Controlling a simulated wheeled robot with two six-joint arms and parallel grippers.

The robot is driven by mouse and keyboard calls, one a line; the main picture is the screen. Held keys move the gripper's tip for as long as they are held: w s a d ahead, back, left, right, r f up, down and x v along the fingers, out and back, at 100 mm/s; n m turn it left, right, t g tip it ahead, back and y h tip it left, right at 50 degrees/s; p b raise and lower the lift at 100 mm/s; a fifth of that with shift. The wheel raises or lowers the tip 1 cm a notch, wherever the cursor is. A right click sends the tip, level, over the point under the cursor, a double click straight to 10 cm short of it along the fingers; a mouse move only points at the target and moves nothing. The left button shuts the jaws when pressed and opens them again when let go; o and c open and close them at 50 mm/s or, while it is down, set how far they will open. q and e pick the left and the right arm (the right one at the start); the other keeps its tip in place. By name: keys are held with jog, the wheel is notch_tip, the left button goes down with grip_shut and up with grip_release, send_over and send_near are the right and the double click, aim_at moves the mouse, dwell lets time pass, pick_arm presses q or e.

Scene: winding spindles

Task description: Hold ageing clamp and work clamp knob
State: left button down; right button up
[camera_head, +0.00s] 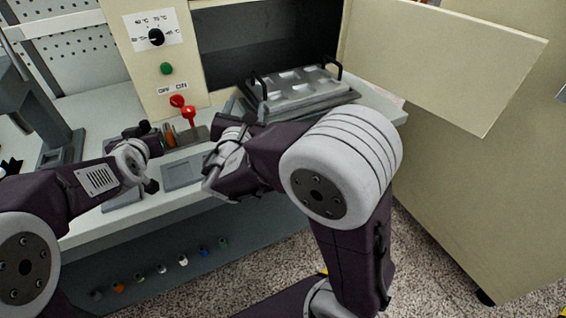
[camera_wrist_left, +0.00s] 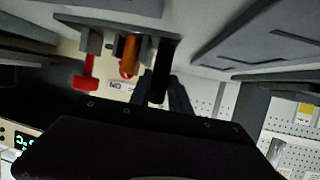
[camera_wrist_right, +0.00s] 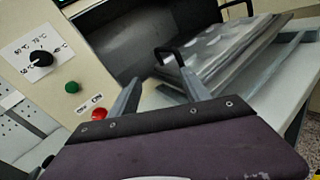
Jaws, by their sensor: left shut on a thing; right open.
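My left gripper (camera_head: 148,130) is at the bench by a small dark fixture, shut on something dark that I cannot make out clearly. In the left wrist view a dark bar (camera_wrist_left: 160,72) stands by its fingertips, beside an orange cylinder (camera_wrist_left: 130,52) in a dark bracket. The orange cylinder also shows in the head view (camera_head: 169,135). I cannot tell for sure which part is the ageing clamp or its knob. My right gripper (camera_wrist_right: 160,78) is open and empty.
The metal tray (camera_head: 300,92) with two black handles sits at the dark opening. An open beige door (camera_head: 440,60) stands right. A grey plate (camera_head: 183,172) lies on the bench.

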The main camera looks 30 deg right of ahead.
jog(key=s+d+m+g, duration=0.1)
jog(key=d+m+g, duration=0.1)
jog(key=s+d+f+m+g+h, duration=0.1)
jog(key=s+d+m+g, duration=0.1)
jog(key=s+d+m+g+h, duration=0.1)
jog(key=s+d+m, duration=0.1)
jog(key=shift+s+f+g, duration=0.15)
jog(key=shift+f+g, duration=0.25)
jog(key=s+f+m+g, duration=0.2)
jog(key=s+m, duration=0.1)
jog(key=shift+s+d+f+g+y, duration=0.1)
jog(key=shift+s+f+g+y, duration=0.1)
jog(key=shift+g+y, duration=0.15)
jog(key=s+a+f+m+g+y, duration=0.3)
jog(key=s+f, duration=0.1)
jog(key=s, duration=0.1)
jog(key=shift+f, duration=0.3)
jog(key=shift+d+g, duration=0.1)
jog(key=shift+g, duration=0.15)
jog(key=shift+c, duration=0.2)
